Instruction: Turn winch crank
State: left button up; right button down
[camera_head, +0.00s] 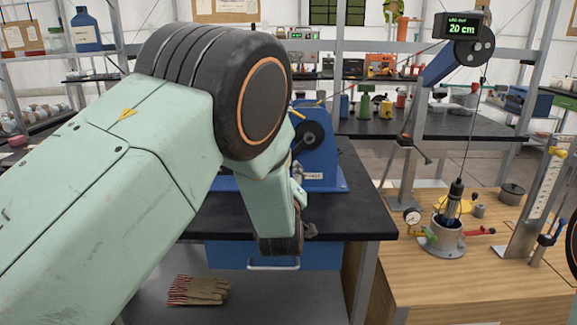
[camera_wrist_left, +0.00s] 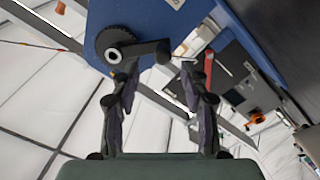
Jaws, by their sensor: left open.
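The blue winch (camera_head: 322,165) stands on a black-topped bench, partly hidden behind my left arm in the head view. It has a black round part (camera_head: 309,134) on its face. In the left wrist view, the black crank (camera_wrist_left: 140,49) has a round hub at left and an arm reaching right to a knob end, beside the blue winch body (camera_wrist_left: 150,14). My left gripper (camera_wrist_left: 160,73) is open, its two fingers apart on either side below the crank's knob end. Nothing shows between the fingers.
A display reading 20 cm (camera_head: 461,28) sits above a pulley, with a line running down to a hanging piece at a metal cup (camera_head: 447,235) on the wooden table. The black bench top (camera_head: 350,215) is partly clear. Gloves (camera_head: 198,291) lie on the low shelf.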

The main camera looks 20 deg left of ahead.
pick_arm(q)
jog(key=x, duration=0.3)
jog(key=f+x, duration=0.1)
jog(key=x, duration=0.1)
jog(key=shift+w+a+b, duration=0.25)
jog(key=shift+b, duration=0.05)
jog(key=shift+w+r, duration=0.15)
jog(key=shift+w, duration=0.05)
jog(key=shift+d+r, duration=0.1)
jog(key=shift+r, duration=0.2)
jog(key=shift+w+f, duration=0.25)
jog(key=shift+w, duration=0.1)
jog(key=shift+s+r, duration=0.2)
jog(key=c, duration=0.6)
grip_shut()
